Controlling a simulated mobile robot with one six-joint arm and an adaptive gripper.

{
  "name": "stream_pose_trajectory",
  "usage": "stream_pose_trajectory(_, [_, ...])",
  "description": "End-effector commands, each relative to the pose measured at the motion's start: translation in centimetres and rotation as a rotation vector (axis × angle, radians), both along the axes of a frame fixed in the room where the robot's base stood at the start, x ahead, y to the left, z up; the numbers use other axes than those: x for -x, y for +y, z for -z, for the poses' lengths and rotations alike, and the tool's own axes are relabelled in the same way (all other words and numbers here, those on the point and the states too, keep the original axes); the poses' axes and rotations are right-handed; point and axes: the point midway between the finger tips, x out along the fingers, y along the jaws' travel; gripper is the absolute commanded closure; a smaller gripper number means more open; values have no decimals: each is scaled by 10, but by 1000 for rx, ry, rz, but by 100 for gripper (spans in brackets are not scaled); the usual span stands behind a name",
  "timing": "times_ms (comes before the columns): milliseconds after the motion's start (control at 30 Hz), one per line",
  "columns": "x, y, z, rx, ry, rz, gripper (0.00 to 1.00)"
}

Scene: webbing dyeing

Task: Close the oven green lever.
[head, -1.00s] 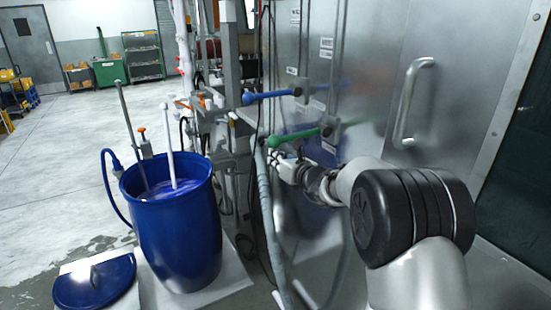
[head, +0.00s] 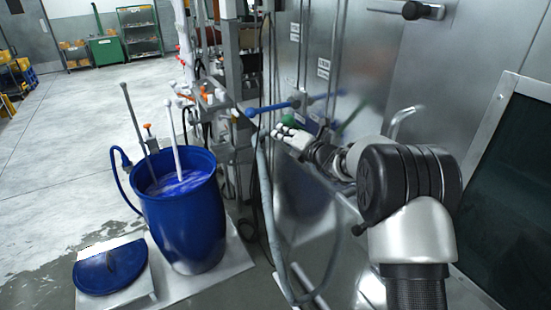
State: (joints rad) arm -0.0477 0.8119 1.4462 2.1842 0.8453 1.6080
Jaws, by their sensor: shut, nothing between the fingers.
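The green lever (head: 288,120) is on the metal oven wall, below the blue lever (head: 275,106). Its rounded end shows just above my gripper; much of the rest is hidden behind the gripper and wrist. A green streak on the steel to its right looks like its reflection. My gripper (head: 279,132) is shut and empty, with its fingertips pointing left, close under the green lever's end. I cannot tell whether they touch. My arm reaches in from the lower right along the oven wall.
A blue barrel (head: 182,225) of dye with rods in it stands at left on a pale board, its lid (head: 110,268) in front. A hose (head: 265,205) hangs below my gripper. A door handle (head: 402,120) is behind my arm.

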Motion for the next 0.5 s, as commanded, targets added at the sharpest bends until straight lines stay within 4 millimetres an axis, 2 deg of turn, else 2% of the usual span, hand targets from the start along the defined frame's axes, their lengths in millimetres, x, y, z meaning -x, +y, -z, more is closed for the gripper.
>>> stream_pose_trajectory(33, [-3,-4,-13,-30,19,2,100])
stream_pose_trajectory(100, [-6,-9,-20,-68,44,1,100])
stream_pose_trajectory(200, [-9,-15,-27,-113,76,2,100])
stream_pose_trajectory(500, [-16,-24,-38,-107,71,2,100])
